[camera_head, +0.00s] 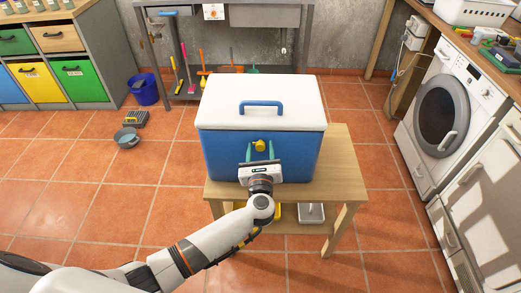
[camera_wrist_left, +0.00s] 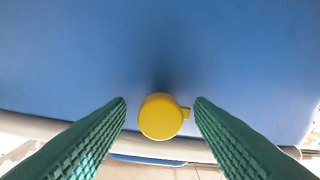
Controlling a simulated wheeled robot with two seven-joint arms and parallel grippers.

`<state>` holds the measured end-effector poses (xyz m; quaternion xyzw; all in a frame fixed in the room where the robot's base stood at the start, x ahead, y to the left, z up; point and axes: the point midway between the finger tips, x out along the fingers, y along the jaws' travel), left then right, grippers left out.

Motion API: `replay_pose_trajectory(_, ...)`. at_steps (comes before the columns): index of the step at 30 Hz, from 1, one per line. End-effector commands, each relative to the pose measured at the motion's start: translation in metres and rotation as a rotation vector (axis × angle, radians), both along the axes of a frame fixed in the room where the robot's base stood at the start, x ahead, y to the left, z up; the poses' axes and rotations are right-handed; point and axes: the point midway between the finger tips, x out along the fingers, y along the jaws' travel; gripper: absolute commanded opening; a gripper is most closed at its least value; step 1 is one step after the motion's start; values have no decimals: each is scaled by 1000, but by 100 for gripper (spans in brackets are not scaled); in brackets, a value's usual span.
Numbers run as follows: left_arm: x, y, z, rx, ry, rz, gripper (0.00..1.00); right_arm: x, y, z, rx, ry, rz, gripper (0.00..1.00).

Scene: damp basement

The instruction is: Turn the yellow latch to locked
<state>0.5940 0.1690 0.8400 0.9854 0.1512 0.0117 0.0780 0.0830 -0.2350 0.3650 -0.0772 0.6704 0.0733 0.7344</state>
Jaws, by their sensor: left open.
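The yellow latch (camera_head: 259,146) sits on the front face of the blue cooler box (camera_head: 222,150), just below its white lid (camera_head: 262,88). In the left wrist view the latch (camera_wrist_left: 160,117) is a round yellow knob with a small tab pointing right. My left gripper (camera_head: 261,152) is in front of the cooler, open, with one green finger on each side of the latch. In the left wrist view, gaps show between the latch and both fingertips (camera_wrist_left: 160,103). My right gripper is not in view.
The cooler stands on a wooden table (camera_head: 342,165) with a lower shelf holding a few items. A washing machine (camera_head: 445,115) is at right and drawers (camera_head: 60,60) at left. A blue bucket (camera_head: 144,89) and a bowl (camera_head: 126,137) are on the tiled floor.

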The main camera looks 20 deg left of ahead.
Motion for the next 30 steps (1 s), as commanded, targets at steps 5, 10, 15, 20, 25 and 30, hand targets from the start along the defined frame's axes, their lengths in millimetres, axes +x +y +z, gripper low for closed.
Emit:
replay_pose_trajectory(5, 0, 0, 0, 0, 0, 0, 40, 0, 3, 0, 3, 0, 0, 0)
replay_pose_trajectory(10, 0, 0, 0, 0, 0, 0, 12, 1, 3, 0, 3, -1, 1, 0)
replay_pose_trajectory(15, -1, 0, 0, 3, 1, 0, 4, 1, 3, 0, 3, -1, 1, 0)
replay_pose_trajectory(20, -1, 0, -1, 27, 11, 1, 4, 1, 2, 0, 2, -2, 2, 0)
replay_pose_trajectory(25, -1, 0, -1, 99, 33, 3, 4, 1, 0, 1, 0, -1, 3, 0)
replay_pose_trajectory(30, -1, 0, -1, 221, 69, 3, 4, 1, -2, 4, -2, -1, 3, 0)
